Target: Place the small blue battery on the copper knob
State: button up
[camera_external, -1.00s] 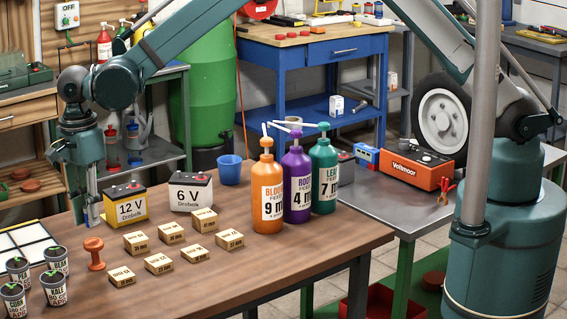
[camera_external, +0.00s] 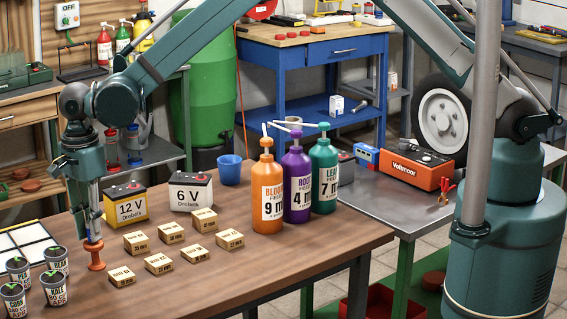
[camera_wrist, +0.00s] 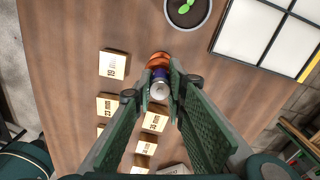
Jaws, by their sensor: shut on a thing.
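The copper knob (camera_external: 96,264) stands upright on the wooden table, left of the small boxes. My gripper (camera_external: 93,240) points down directly above it, its tips close to the knob's top. In the wrist view my gripper (camera_wrist: 160,88) is shut on the small blue battery (camera_wrist: 160,89), which shows its round silver end and a blue side. The knob (camera_wrist: 159,60) shows behind the battery, partly hidden by it. The battery's lower end is at or just above the knob; I cannot tell whether they touch.
Seedling pots (camera_external: 56,259) and a white-panelled tray (camera_external: 22,240) stand left of the knob. The 12 V battery (camera_external: 126,206) and 6 V battery (camera_external: 191,193) stand behind. Several small boxes (camera_external: 159,263) lie to the right, with pump bottles (camera_external: 268,195) beyond.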

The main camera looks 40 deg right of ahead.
jog(key=shift+f, duration=0.2)
jog(key=o, duration=0.9)
jog(key=shift+r, duration=0.15)
notch_tip(320, 180, up, 12)
dwell(0.7)
jog(key=shift+w+r, duration=0.1)
jog(key=shift+w, duration=0.05)
